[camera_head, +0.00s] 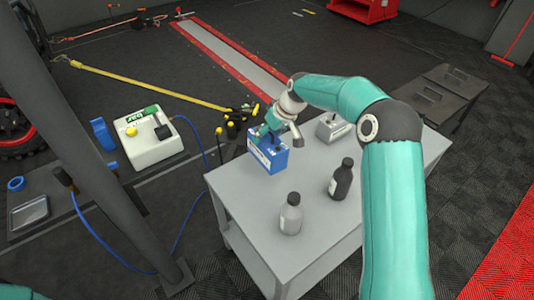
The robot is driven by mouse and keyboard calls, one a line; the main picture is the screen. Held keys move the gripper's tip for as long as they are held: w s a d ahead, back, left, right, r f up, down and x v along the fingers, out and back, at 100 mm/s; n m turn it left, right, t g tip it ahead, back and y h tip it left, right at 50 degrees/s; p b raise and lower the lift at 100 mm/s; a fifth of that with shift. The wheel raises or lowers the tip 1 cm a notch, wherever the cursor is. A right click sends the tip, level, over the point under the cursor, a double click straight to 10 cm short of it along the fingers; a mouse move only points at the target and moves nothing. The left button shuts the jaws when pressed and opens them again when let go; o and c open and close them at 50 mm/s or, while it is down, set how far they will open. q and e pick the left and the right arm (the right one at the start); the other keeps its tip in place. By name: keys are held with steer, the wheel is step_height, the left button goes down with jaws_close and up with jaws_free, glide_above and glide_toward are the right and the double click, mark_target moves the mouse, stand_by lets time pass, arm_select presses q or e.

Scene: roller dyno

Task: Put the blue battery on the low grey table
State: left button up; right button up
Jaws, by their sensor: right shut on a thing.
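The blue battery (261,159) has a blue case with a pale label on its front. It is upright at the far left edge of the light grey table (256,207). I cannot tell whether its base touches the top or hangs just above it. My right gripper (271,136) reaches over the table from the right and is shut on the top of the blue battery, hiding part of it. My left gripper is not in view.
On the light grey table stand a grey bottle (291,214), a black bottle (342,180) and a grey battery-like block (332,127). A dark post (85,150) stands at left, by a bench with a white-green device (150,141). A dark cabinet (440,92) stands behind right.

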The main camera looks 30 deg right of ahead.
mark_target(277, 141)
step_height(277, 141, down, 7)
steer(key=shift+f, duration=0.15)
steer(key=o, duration=1.7)
steer(key=shift+f, duration=0.1)
steer(key=shift+o, duration=0.2)
steer(key=v, duration=1.1)
steer(key=shift+s+r, duration=0.1)
steer(key=shift+r, duration=0.15)
steer(key=shift+s+r, duration=0.15)
steer(key=shift+r, duration=0.15)
